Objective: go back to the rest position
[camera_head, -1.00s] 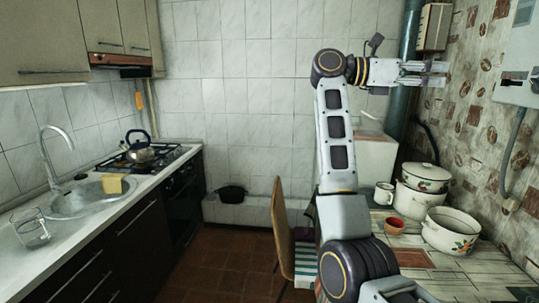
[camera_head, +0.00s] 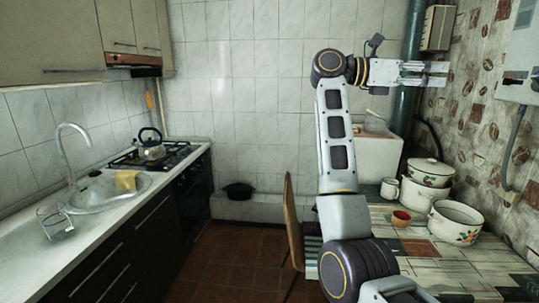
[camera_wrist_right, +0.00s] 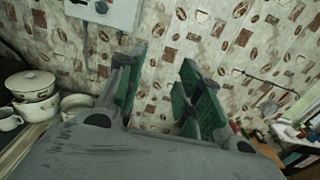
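My right gripper (camera_head: 441,74) is raised high in front of the tiled wall, its fingers pointing right in the head view. In the right wrist view the gripper (camera_wrist_right: 160,82) shows its two green-padded fingers spread apart, with nothing between them but the patterned wall behind. My right arm stands upright below it, bent at the elbow. My left gripper and arm are out of view.
A counter (camera_head: 99,243) runs along the left. Floor between is clear.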

